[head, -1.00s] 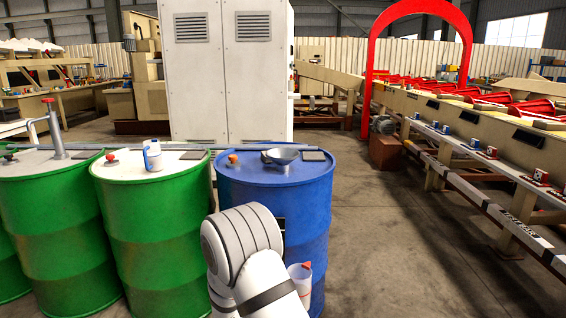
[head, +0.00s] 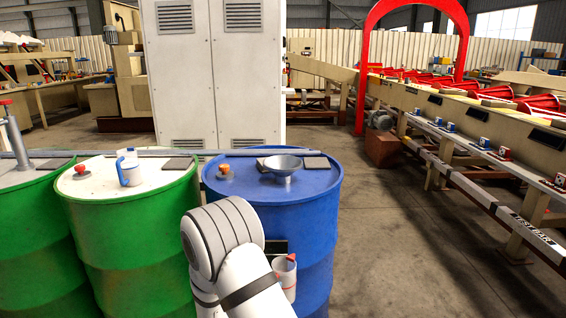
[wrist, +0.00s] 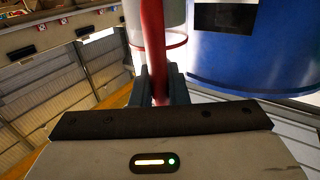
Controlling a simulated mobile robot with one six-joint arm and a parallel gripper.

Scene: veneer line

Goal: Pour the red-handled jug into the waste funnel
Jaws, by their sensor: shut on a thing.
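The red-handled jug (head: 285,279) is a pale, see-through vessel with a red part, low in front of the blue drum in the head view. In the wrist view the jug (wrist: 174,45) is close up, its red handle between my fingers. My gripper (wrist: 159,86) is shut on that handle. In the head view my arm hides the gripper and part of the jug. The jug looks about upright; its contents cannot be told. The waste funnel (head: 283,164), a wide grey bowl, sits on the blue drum's top, above and behind the jug in the picture.
The blue drum (head: 318,215) stands right of a green drum (head: 130,235), with another green drum (head: 35,250) further left. A blue-handled jug (head: 128,173) and a red knob (head: 82,168) are on the middle drum. Clear floor (head: 400,230) lies right, before a conveyor (head: 480,125).

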